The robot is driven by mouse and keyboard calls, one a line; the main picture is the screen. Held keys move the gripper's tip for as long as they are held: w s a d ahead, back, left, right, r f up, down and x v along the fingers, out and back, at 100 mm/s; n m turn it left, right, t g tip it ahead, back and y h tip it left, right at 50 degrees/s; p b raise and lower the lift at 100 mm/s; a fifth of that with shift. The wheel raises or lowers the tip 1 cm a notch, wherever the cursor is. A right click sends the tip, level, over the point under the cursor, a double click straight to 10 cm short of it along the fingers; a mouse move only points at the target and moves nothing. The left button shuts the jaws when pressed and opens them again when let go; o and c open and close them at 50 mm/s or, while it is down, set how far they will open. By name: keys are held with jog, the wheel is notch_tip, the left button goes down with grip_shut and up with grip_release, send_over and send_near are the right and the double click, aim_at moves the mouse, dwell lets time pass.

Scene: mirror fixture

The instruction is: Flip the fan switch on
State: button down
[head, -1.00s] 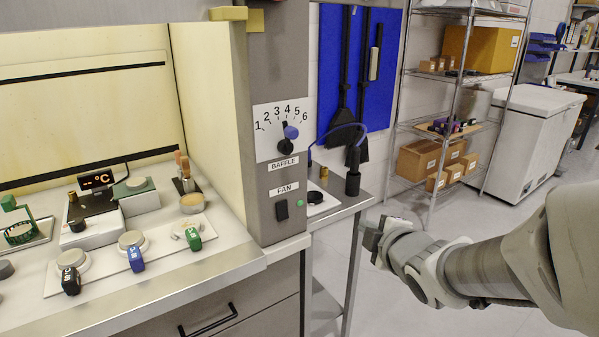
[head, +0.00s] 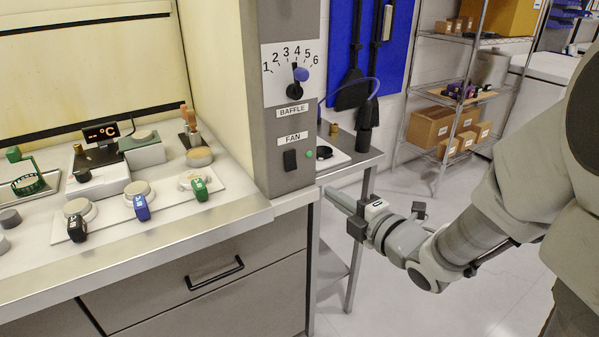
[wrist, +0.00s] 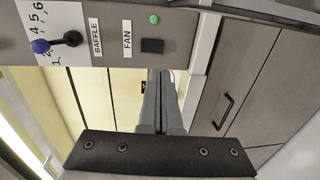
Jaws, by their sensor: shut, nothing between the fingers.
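The fan switch (head: 290,160) is a black rocker on the grey panel (head: 262,190) of the fume hood, under the FAN label (head: 293,138). A small green light (head: 308,155) sits to its right. In the wrist view the switch (wrist: 152,46) is just beyond the fingertips, and the green light (wrist: 154,19) shows above it. My gripper (head: 332,193) is to the right of and below the switch in the head view, apart from it. Its fingers (wrist: 158,75) are together and empty. I cannot tell which way the rocker is tilted.
A baffle dial (head: 295,88) with a blue-tipped knob is above the switch. A side bench (head: 360,160) with a blue hose stands close behind my gripper. The hood counter (head: 230,215) and a drawer handle (head: 215,272) are at the left. Open floor lies at the right.

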aim_at(292, 169)
jog(key=x, duration=1.3)
jog(key=shift+w+a, duration=0.15)
jog(key=shift+f+b, duration=0.1)
jog(key=shift+b, duration=0.25)
jog(key=shift+w+f+b, duration=0.1)
jog(key=shift+f+b, duration=0.2)
jog(key=shift+b, duration=0.6)
jog(key=shift+a+r, duration=0.1)
jog(key=shift+r, duration=0.15)
